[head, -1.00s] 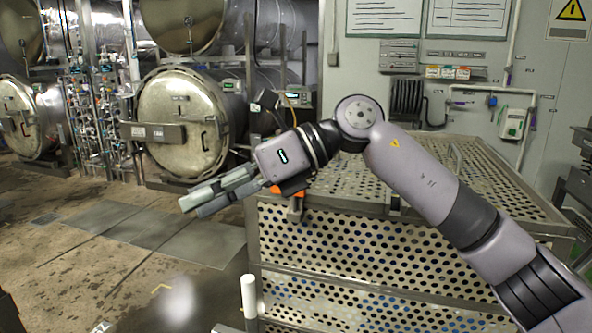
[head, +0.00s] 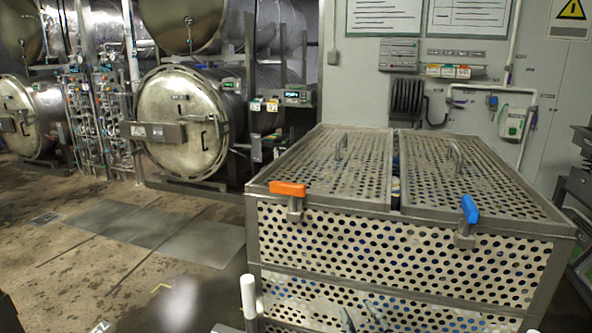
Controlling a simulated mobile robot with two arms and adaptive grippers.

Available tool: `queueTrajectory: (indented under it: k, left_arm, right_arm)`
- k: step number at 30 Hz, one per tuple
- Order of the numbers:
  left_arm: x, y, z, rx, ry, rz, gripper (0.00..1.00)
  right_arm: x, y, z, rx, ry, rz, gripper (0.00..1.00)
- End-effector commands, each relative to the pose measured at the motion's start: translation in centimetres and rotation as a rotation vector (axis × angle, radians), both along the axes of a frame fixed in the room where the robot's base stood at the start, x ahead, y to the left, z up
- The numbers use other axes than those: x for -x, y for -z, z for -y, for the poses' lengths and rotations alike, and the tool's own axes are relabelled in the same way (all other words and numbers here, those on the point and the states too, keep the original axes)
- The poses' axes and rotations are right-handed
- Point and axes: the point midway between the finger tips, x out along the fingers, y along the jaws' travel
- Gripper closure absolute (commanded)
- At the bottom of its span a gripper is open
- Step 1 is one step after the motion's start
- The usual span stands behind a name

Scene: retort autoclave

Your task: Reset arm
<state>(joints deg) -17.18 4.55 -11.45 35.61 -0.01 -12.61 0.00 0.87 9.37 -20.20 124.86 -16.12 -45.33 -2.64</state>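My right gripper (head: 361,316) shows only as two grey fingertips at the bottom edge, low in front of the perforated metal basket (head: 400,255). The fingertips are apart with nothing visible between them. The rest of my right arm is out of view. My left gripper is not in view. The basket has two perforated lid panels, a left one (head: 322,165) and a right one (head: 470,172), both lying flat. An orange latch (head: 288,188) sits on the front left rim, and a blue latch (head: 469,209) on the front right rim. No gripper touches either latch.
A round steel autoclave door (head: 180,125) stands shut at the back left, with pipes and valves (head: 95,115) beside it. A grey wall with posters and an electrical box (head: 514,124) is behind the basket. The floor (head: 130,235) left of the basket is clear.

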Motion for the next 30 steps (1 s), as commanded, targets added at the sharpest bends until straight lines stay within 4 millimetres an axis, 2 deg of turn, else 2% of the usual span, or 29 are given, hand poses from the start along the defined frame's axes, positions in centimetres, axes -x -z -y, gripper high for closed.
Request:
queueTrajectory:
  k: [1,3,6,9,15,21,22,30]
  left_arm:
    - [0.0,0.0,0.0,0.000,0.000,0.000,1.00]
    - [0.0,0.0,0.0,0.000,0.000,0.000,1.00]
    - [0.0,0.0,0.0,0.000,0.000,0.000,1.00]
    - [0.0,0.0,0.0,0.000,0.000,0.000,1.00]
    - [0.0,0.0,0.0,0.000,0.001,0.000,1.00]
    - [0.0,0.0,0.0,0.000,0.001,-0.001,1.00]
    - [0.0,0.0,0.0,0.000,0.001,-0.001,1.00]
    - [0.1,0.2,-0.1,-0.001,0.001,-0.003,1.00]
  right_arm:
    - [2.2,3.4,1.3,-0.030,0.036,-0.123,0.67]
    - [5.4,7.4,2.8,-0.064,0.084,-0.285,0.67]
    - [10.3,12.1,4.5,-0.103,0.141,-0.496,0.67]
    - [14.8,15.1,5.6,-0.126,0.184,-0.658,0.67]
    - [22.2,18.5,6.9,-0.151,0.242,-0.905,0.67]
    - [28.8,20.1,7.7,-0.167,0.287,-1.104,0.67]
    - [29.1,20.6,7.7,-0.168,0.290,-1.121,0.67]
    - [27.3,27.9,7.4,-0.159,0.288,-1.140,0.67]
